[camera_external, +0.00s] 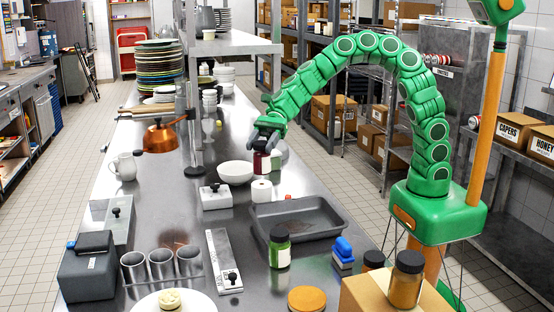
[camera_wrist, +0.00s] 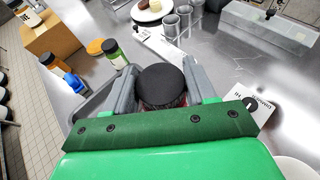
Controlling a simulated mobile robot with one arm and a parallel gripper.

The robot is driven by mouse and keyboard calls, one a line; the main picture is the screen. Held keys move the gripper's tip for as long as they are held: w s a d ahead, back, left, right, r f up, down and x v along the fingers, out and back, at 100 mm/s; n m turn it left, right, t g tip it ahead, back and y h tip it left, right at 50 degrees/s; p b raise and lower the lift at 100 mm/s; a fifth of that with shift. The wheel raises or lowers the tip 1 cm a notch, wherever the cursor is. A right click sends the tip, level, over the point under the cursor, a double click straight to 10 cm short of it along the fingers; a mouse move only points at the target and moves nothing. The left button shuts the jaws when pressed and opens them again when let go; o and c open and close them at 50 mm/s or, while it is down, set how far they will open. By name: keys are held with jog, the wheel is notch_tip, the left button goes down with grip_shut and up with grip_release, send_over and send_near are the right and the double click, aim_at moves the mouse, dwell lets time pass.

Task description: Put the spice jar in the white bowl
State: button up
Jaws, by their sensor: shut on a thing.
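My gripper (camera_external: 268,141) points down over the steel counter and is shut on a spice jar (camera_external: 262,163) with dark red contents. In the wrist view the jar's round black lid (camera_wrist: 161,84) sits between the two grey fingers of my gripper (camera_wrist: 163,92); its lower part is mostly hidden. The white bowl (camera_external: 235,173) stands on the counter just left of the held jar in the external view. A white curved rim, probably the bowl (camera_wrist: 292,169), shows at the lower right corner of the wrist view.
A white cylinder (camera_external: 261,191) stands just below the jar in the picture. A labelled metal box (camera_external: 216,197) is in front of the bowl. A grey tray (camera_external: 298,221) and a green jar (camera_external: 280,252) are nearer. A copper kettle (camera_external: 160,138) and white pitcher (camera_external: 125,167) stand left.

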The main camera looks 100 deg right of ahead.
jog(key=s+d+m+t+h, duration=0.1)
jog(key=s+d, duration=0.4)
jog(key=d, duration=0.5)
jog(key=s+d, duration=0.4)
jog(key=d, duration=0.6)
jog(key=shift+w+d+f, duration=0.55)
jog(key=shift+w+f, duration=1.5)
jog(key=shift+w, duration=0.15)
jog(key=shift+w+d+f, duration=0.6)
jog(key=shift+w+f, duration=1.4)
jog(key=shift+w, duration=0.25)
jog(key=shift+w+d+f, duration=0.55)
jog(key=shift+w+f, duration=1.5)
jog(key=shift+w, duration=0.15)
jog(key=shift+f, duration=0.1)
jog(key=o, duration=1.2)
